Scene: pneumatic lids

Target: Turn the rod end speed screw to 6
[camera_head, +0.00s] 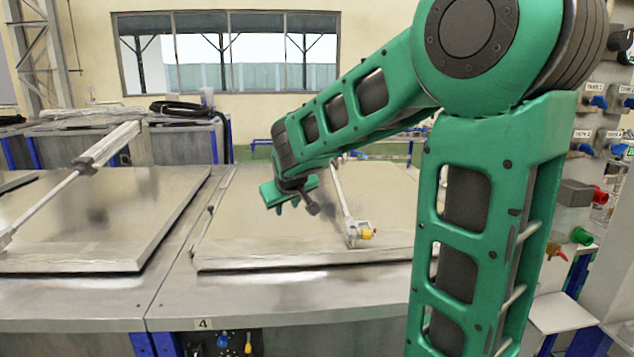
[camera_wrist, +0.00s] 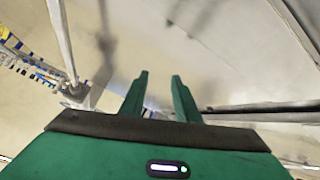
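The lid on station 4 (camera_head: 260,240) lies flat, and a thin pneumatic cylinder rod (camera_head: 340,192) leans over it. There, a rod (camera_wrist: 62,40) runs down to a fitting (camera_wrist: 76,92) left of the fingers.
A second lid (camera_head: 90,225) with its own cylinder (camera_head: 105,147) lies at the left. A label "4" (camera_head: 203,324) and blue and yellow knobs (camera_head: 235,342) are on the table's front. A valve panel (camera_head: 600,110) stands at the right. The lid's left part is clear.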

